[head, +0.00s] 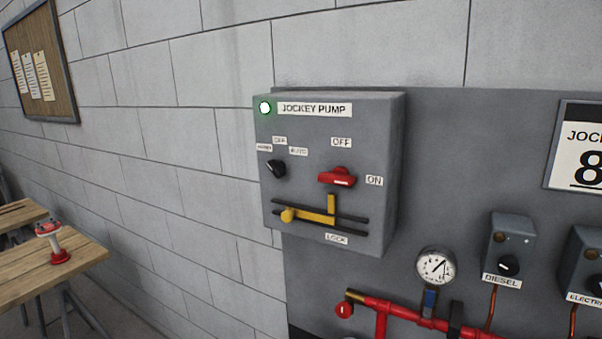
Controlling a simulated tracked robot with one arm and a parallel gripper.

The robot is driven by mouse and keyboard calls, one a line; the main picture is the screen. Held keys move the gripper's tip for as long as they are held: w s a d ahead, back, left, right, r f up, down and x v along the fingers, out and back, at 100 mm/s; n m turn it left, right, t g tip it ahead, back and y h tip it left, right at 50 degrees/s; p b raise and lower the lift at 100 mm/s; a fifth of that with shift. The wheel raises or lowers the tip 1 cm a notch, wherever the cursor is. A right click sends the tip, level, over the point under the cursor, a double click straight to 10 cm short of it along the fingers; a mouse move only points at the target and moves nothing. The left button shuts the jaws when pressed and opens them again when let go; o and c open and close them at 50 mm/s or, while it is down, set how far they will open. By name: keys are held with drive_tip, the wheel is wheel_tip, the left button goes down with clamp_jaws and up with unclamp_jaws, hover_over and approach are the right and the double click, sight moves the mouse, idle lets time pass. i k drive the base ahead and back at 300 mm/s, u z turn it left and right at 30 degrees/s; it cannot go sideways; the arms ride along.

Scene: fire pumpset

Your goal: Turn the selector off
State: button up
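The grey jockey pump box (380,111) is on the wall panel near the middle of the view. A small black selector knob (278,168) is on its left side, among labels that include OFF and AUTO; its exact pointing is too small to tell. A red rotary handle (337,178) lies roughly level, its right end toward the ON label, with an OFF label above it. A yellow sliding bar (309,216) with an upright tab sits on dark rails below, above a LOCK label. My gripper is not in view.
A diesel box (511,241) with a black knob and another box (586,266) are at the lower right. A pressure gauge (435,267) and red pipe (402,311) are below. A wooden table (45,279) bearing a red-and-white object is at left. Bare wall lies between.

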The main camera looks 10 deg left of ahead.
sight(277, 168)
drive_tip(key=z, duration=0.05)
drive_tip(key=i, duration=1)
drive_tip(key=u, duration=0.05)
